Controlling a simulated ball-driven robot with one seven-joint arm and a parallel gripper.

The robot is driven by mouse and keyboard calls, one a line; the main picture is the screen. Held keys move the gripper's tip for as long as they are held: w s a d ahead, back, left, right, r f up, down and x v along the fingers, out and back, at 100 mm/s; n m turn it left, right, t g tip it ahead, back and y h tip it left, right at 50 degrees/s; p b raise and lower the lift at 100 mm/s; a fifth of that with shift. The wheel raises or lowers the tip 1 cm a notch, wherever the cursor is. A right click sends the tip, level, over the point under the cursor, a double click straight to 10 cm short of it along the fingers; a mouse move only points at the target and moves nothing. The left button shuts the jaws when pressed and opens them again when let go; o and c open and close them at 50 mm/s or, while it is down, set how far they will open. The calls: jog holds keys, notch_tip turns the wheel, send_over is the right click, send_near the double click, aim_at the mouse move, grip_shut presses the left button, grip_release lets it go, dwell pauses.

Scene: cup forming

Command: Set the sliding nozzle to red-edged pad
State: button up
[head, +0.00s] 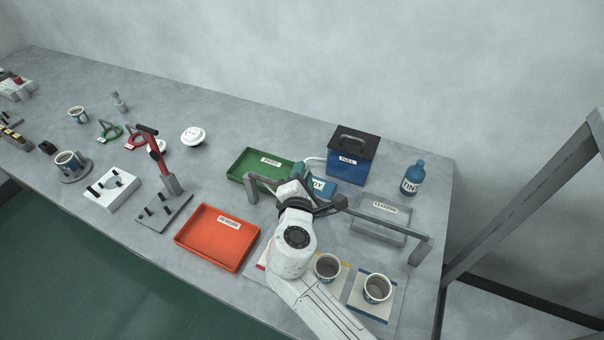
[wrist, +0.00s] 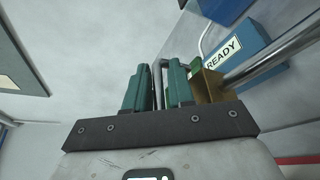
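The overhead rail (head: 385,224) runs above a board of cup pads. The sliding nozzle appears to be the brass block (wrist: 208,86) on the rail in the wrist view, just right of my fingers. In the head view my arm hides it. My gripper (wrist: 157,80) has its two teal fingers apart. A grey post shows in the gap, and I see nothing clamped. In the head view my gripper (head: 302,173) is near the rail's left part. The red-edged pad (head: 262,261) is mostly hidden behind my arm. One cup (head: 327,267) stands at the yellow-edged pad, another (head: 377,288) on the blue-edged pad (head: 355,303).
A blue READY block (wrist: 240,55) is close beyond my gripper. The blue box (head: 347,165), green tray (head: 240,166) and blue bottle (head: 412,178) stand behind.

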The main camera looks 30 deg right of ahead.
jog(key=shift+s, duration=0.1)
jog(key=b+v, duration=0.1)
jog(key=v, duration=0.9)
jog(key=shift+s+a, duration=0.25)
jog(key=shift+r, duration=0.1)
